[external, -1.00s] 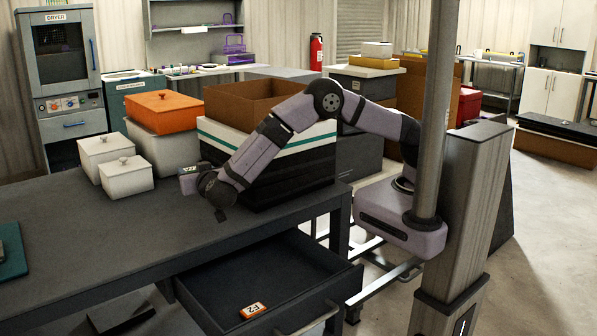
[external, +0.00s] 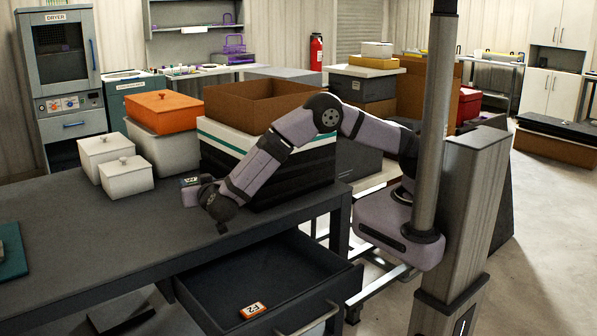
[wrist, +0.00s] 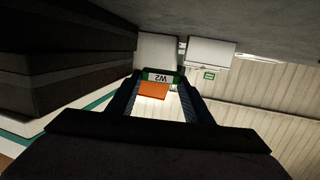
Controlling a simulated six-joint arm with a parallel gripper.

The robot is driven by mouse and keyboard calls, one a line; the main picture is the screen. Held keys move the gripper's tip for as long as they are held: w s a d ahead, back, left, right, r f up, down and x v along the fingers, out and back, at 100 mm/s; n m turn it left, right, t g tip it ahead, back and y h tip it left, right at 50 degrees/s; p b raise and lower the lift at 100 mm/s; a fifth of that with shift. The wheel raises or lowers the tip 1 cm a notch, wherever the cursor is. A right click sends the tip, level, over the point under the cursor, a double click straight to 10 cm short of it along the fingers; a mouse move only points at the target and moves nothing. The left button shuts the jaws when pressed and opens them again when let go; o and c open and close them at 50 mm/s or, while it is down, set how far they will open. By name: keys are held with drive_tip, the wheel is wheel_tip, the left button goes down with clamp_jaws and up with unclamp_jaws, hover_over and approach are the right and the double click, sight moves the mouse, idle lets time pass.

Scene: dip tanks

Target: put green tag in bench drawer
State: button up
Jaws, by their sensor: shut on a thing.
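My gripper (external: 193,189) is above the dark bench top (external: 90,220), left of the striped box. It is shut on the green tag (wrist: 160,72), which has a white label that reads W2 upside down in the wrist view. The tag also shows small at the gripper's end in the external view (external: 190,181). The bench drawer (external: 335,268) is pulled open under the bench's right end, right of and below my gripper. An orange tag (external: 253,310) with a white label lies on its floor, near the front.
Two white lidded boxes (external: 128,177) and a grey box with an orange lid (external: 163,105) stand left of and behind my gripper. A large striped box (external: 285,170) stands close to my arm on the right. The drawer floor behind the orange tag is clear.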

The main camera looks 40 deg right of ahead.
sight(199, 216)
drive_tip(key=shift+f+b, duration=2.95)
drive_tip(key=shift+f, duration=1.3)
drive_tip(key=shift+f, duration=0.15)
drive_tip(key=o, duration=1)
drive_tip(key=shift+s+b, duration=0.1)
drive_tip(key=shift+b, duration=0.2)
drive_tip(key=p+v, duration=0.2)
drive_tip(key=v, duration=0.4)
drive_tip(key=shift+s+d+p, duration=0.1)
drive_tip(key=shift+s+p, duration=0.1)
drive_tip(key=shift+p, duration=0.1)
drive_tip(key=shift+o, duration=0.6)
drive_tip(key=shift+s, duration=0.4)
